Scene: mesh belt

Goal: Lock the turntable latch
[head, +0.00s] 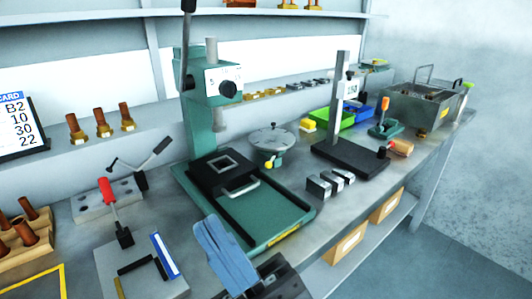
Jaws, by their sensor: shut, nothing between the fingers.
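The turntable (270,138) is a round grey disc with a small centre knob, on a green base just right of the green press. A small lever with a pale yellow tip (269,165) shows at its front edge and looks like the latch. It is too small to tell how it sits. My gripper (209,228), with blue fingers, is shut and empty at the bottom centre. It is in front of the press base, well apart from the turntable.
The green press (208,80) with its wide base (262,228) stands between my gripper and the turntable. Steel blocks (330,184) and a black stand (350,155) are to the right. A red-handled clamp (107,191) is left. Little bench is bare around the turntable.

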